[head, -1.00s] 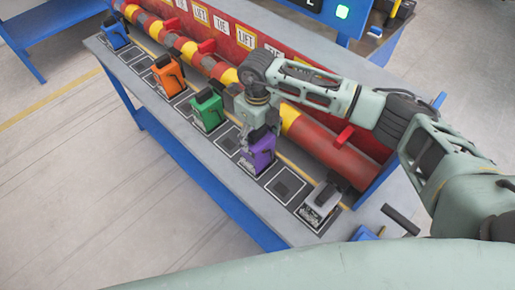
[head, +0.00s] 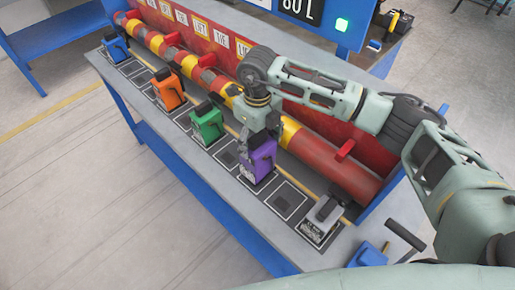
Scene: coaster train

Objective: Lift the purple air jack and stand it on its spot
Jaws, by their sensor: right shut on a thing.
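The purple air jack (head: 258,164) is upright in the row of square pads along the front of the bench. My right gripper (head: 257,137) comes down from above and is shut on its upper part, hiding some of it. I cannot tell whether its base touches the pad or hangs just above it. An empty dark pad (head: 289,199) lies just to its right, and another empty pad (head: 227,157) lies to its left. My left gripper is not in view.
Green (head: 207,125), orange (head: 168,90) and blue (head: 116,48) jacks stand farther left along the bench (head: 240,203). A grey jack (head: 321,219) stands at right. A red and yellow tube (head: 320,160) runs behind the row. A blue item (head: 367,255) lies near the right end.

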